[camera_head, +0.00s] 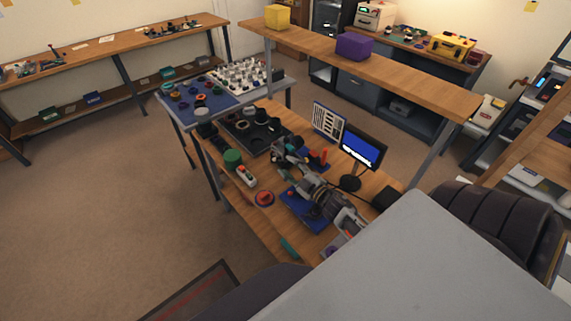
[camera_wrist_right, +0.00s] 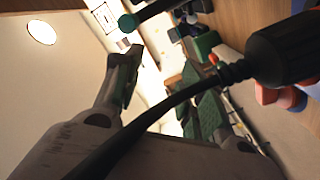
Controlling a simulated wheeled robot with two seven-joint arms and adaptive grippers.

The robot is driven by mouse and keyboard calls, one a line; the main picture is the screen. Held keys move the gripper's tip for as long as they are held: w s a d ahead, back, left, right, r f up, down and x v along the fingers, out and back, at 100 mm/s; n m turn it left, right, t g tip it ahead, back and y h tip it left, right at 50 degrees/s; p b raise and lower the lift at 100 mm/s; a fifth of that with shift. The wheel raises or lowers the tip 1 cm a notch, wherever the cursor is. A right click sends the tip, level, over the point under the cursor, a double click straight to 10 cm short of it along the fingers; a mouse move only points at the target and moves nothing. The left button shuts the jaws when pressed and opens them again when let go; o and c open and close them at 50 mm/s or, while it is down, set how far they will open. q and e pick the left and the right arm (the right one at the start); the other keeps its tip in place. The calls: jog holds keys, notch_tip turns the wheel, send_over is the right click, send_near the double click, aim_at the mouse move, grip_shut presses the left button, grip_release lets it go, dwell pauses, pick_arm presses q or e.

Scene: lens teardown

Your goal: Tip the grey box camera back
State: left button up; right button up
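My right gripper (camera_head: 284,148) reaches over the wooden workbench (camera_head: 264,222) from the lower right, beside the dark tray. In the right wrist view its two fingers (camera_wrist_right: 160,90) stand apart, with green pads and a bright gap between them; I see nothing held. I cannot pick out the grey box camera for certain in either view; the parts around the gripper are small and partly hidden by my arm. My left gripper is not in view.
A dark tray (camera_head: 240,126) with round parts lies left of the gripper. A monitor (camera_head: 361,150) and a striped panel (camera_head: 328,121) stand to its right. A green cylinder (camera_head: 232,158) and a white device (camera_head: 245,176) sit near the bench's left edge. A shelf (camera_head: 400,80) spans above the bench.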

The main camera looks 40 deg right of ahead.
jog(key=shift+s+d, duration=0.15)
jog(key=shift+s, duration=1.2)
jog(key=shift+s+d, duration=0.15)
jog(key=shift+s, duration=1.2)
